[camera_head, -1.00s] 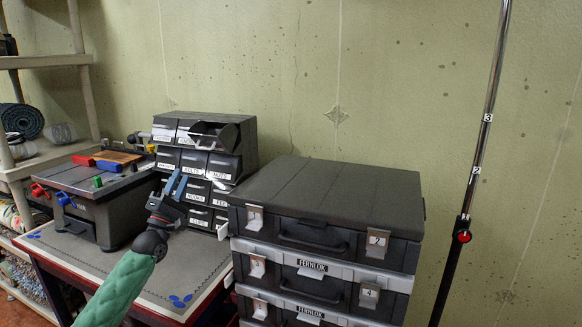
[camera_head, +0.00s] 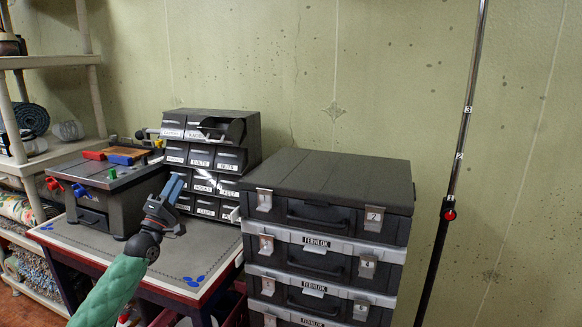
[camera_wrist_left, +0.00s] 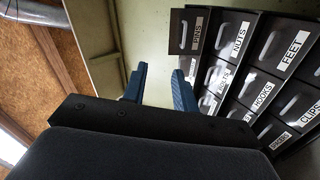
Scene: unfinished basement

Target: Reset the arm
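My left gripper (camera_head: 176,186) is in front of the small-drawer cabinet (camera_head: 252,130), above the bench. In the left wrist view its two blue fingers (camera_wrist_left: 160,88) stand apart with nothing between them. The dark cabinet has labelled drawers. One top drawer (camera_head: 214,132) is pulled out; it also shows in the left wrist view, labelled PINS (camera_wrist_left: 190,32). The fingers appear clear of the cabinet, but the exact gap is hard to tell. My right gripper is in neither view.
The bench (camera_head: 185,255) carries a grey box-like tool stand (camera_head: 115,205) with coloured clamps on the left. A stack of dark Fernlok cases (camera_head: 325,185) stands right of the bench. A shelf (camera_head: 45,62) is at far left and a thin upright pole (camera_head: 460,140) at right.

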